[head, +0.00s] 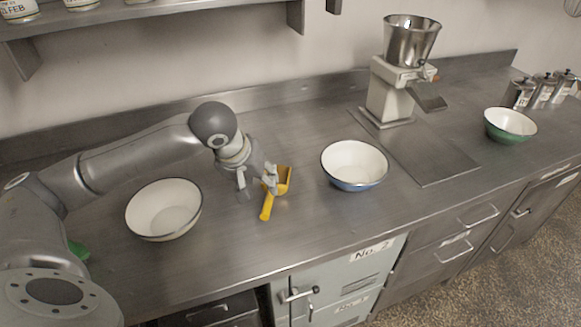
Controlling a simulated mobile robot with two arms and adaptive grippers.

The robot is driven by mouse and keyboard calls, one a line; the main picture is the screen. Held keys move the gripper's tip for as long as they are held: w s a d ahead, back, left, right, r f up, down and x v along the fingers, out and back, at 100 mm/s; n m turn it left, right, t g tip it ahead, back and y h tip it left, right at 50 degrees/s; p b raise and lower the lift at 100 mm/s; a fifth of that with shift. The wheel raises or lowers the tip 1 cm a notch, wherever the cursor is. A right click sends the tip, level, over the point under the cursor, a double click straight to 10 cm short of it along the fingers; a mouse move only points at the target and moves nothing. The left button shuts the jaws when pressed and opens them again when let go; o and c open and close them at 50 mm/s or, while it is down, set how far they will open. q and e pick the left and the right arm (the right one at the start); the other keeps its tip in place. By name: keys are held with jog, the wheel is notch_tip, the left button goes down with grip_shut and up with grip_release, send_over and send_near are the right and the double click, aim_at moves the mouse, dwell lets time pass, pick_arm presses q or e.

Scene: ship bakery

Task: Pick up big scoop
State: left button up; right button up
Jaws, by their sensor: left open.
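A yellow scoop (267,206) lies on the metal counter, its handle toward the front and its bowl toward the back right. My left gripper (257,189) is open, right at the scoop. Its fingers hide part of the scoop where handle and bowl meet. I cannot tell whether the fingers touch it. My right gripper is not in view.
A white bowl (164,209) stands left of the scoop and a blue bowl (354,165) right of it. A grinder (392,90) stands at the back, a green bowl (509,125) and metal canisters (541,90) at the right. The counter's front (320,220) is clear.

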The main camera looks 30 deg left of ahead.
aim_at(268, 195)
pick_arm(q)
jog(key=shift+w+a+f, duration=0.1)
jog(key=shift+w+f, duration=0.4)
jog(key=shift+w, duration=0.1)
jog(key=x, duration=0.3)
jog(key=shift+s+f, duration=0.3)
jog(key=p+x, duration=0.1)
jog(key=x, duration=0.4)
jog(key=shift+a+p, duration=0.1)
jog(key=shift+p, duration=0.2)
jog(key=shift+w+f, duration=0.1)
jog(key=shift+f, duration=0.05)
jog(key=c, duration=0.5)
grip_shut()
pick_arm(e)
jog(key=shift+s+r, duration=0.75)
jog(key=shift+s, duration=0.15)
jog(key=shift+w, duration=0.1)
